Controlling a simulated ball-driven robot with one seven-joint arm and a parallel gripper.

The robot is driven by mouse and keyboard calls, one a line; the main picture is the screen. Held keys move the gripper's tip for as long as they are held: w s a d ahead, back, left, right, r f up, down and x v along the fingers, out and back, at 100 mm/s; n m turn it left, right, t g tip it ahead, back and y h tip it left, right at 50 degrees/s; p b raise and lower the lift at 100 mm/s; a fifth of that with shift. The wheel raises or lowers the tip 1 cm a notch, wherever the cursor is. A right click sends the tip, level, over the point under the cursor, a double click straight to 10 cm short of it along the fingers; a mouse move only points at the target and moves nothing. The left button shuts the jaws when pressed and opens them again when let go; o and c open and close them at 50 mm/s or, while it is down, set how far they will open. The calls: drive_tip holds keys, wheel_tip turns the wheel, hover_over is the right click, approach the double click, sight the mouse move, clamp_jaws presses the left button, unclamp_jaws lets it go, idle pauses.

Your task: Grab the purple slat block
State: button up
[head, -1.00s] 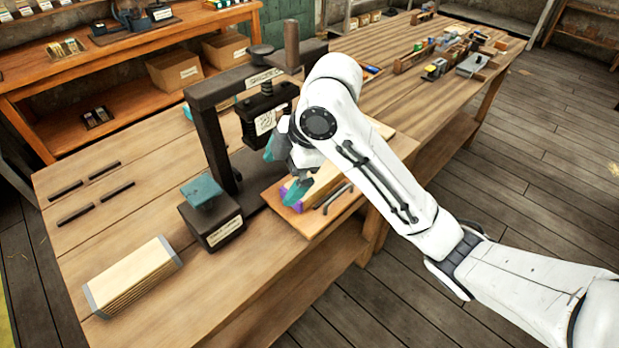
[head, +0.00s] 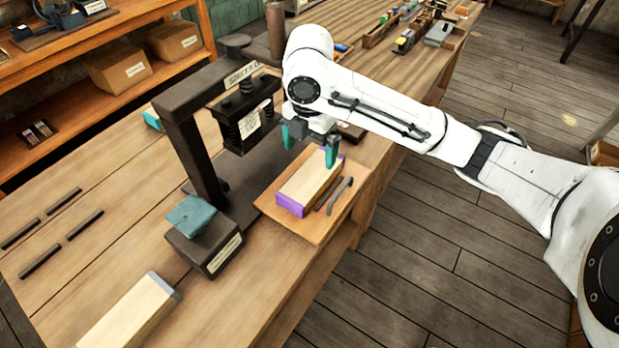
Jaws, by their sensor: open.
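The purple slat block (head: 303,187) is a pale wooden block with purple ends. It lies on a wooden board (head: 275,207) at the front of the bench, beside the press. My gripper (head: 309,150) is open, with teal fingers pointing down. In the picture, one finger is left of the block's far end and the other overlaps its far right part. I cannot tell how far the fingertips are above the block. Nothing is held between them.
The dark press (head: 190,130) stands just left of the board. A dark handle-like rod (head: 340,194) lies right of the block.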

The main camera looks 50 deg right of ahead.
sight(312, 175)
wheel_tip(312, 175, down, 2)
drive_tip(key=shift+f, duration=0.1)
drive_tip(key=shift+s+d+f+p, duration=0.15)
drive_tip(key=shift+f+p, duration=0.1)
drive_tip(key=shift+f, duration=1.15)
drive_tip(key=shift+s+a+f+p, duration=0.1)
drive_tip(key=shift+f+p, duration=0.15)
drive_tip(key=shift+f, duration=1.1)
drive_tip(key=shift+c, duration=0.5)
drive_tip(key=c, duration=1.1)
drive_tip(key=shift+r, duration=0.1)
drive_tip(key=shift+c, duration=0.2)
